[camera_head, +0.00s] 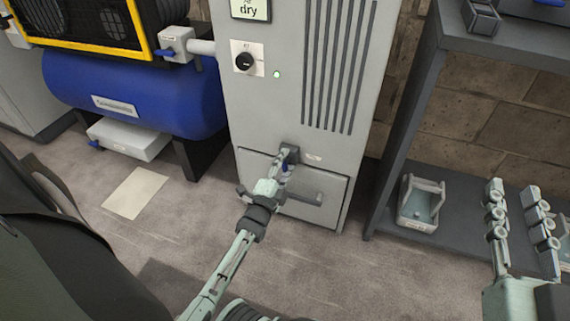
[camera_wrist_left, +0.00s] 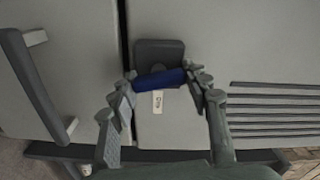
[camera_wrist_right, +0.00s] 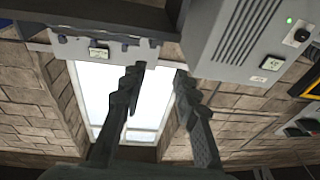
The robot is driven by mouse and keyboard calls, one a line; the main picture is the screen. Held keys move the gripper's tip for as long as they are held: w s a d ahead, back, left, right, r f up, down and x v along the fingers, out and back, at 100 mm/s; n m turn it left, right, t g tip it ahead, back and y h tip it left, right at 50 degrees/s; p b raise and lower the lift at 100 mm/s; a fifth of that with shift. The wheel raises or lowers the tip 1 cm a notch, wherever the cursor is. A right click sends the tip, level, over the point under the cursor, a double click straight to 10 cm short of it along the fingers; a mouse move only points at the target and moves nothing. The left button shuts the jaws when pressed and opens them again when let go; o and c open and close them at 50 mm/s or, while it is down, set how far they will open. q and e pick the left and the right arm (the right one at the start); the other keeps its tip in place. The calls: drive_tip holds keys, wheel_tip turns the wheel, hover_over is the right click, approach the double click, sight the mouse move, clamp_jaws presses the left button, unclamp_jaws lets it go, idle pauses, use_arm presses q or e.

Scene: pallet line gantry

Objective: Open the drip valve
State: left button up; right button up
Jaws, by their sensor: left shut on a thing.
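The drip valve has a dark square body (camera_wrist_left: 158,52) on the front of the grey dryer cabinet and a blue lever (camera_wrist_left: 160,79). In the left wrist view the lever lies nearly crosswise, slightly tilted, with a small white tag (camera_wrist_left: 157,101) beside it. My left gripper (camera_wrist_left: 163,82) is shut on the blue lever, one finger at each end. In the head view my left gripper (camera_head: 279,170) reaches the valve body (camera_head: 290,153) and mostly hides the lever. My right gripper (camera_head: 519,205) is open and empty at the right, in front of the shelf; its spread fingers (camera_wrist_right: 158,90) show in its wrist view.
The cabinet (camera_head: 270,110) has a lower drawer-like panel with a dark handle (camera_head: 305,196). A blue tank (camera_head: 135,90) stands at the left. A dark shelf (camera_head: 475,210) at the right holds a small tray (camera_head: 421,203).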

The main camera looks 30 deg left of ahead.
use_arm(q)
drive_tip(key=shift+f+m+b, duration=0.1)
drive_tip(key=shift+m+b, duration=0.2)
drive_tip(key=shift+m, duration=1.2)
use_arm(e)
drive_tip(key=shift+s+a+r+t+y, duration=0.15)
drive_tip(key=shift+s+r+t, duration=0.1)
drive_tip(key=shift+r, duration=0.35)
drive_tip(key=shift+s+a+r+t+y, duration=0.2)
drive_tip(key=shift+r+t, duration=0.1)
drive_tip(key=shift+r, duration=0.25)
drive_tip(key=shift+s+a+r+t+y, duration=0.15)
drive_tip(key=shift+r+t, duration=0.1)
drive_tip(key=shift+r, duration=0.35)
use_arm(q)
drive_tip(key=o, duration=1.2)
